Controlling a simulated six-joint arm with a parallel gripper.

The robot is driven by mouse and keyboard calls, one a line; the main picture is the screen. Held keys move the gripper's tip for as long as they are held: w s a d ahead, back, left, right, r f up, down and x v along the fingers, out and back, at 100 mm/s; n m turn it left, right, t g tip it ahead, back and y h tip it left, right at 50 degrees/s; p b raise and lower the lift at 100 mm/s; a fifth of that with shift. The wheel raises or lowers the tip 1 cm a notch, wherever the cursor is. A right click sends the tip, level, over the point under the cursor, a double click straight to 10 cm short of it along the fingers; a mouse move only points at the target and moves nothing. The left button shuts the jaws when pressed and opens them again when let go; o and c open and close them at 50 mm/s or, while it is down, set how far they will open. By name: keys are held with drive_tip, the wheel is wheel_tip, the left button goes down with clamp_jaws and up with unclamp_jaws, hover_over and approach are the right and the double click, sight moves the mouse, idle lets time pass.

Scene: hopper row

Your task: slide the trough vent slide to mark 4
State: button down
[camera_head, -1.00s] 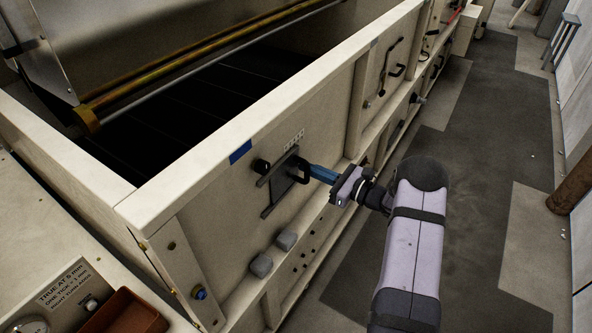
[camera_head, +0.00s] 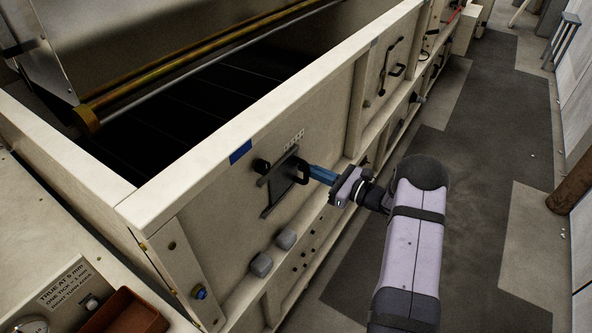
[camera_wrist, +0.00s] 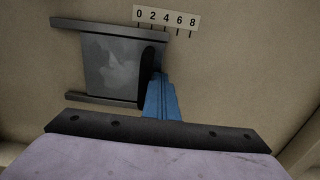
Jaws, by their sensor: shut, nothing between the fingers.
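The vent slide is a dark grey plate (camera_wrist: 108,68) held between two rails on the cream trough wall; it also shows in the head view (camera_head: 280,187). A black loop handle (camera_wrist: 147,72) stands on its right part. The number strip (camera_wrist: 165,19) reads 0 2 4 6 8 above the upper rail.
A blue patch (camera_head: 240,151) is on the wall left of the slide. Another black handle (camera_head: 398,70) is on the panel farther along.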

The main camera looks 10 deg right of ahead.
drive_tip(key=shift+s+a, duration=0.1)
drive_tip(key=shift+a, duration=0.05)
drive_tip(key=shift+w+d+b, duration=0.55)
drive_tip(key=shift+d, duration=0.05)
drive_tip(key=shift+s+d, duration=0.1)
drive_tip(key=v, duration=0.7)
drive_tip(key=shift+s+d, duration=0.25)
drive_tip(key=shift+s, duration=0.05)
idle(0.6)
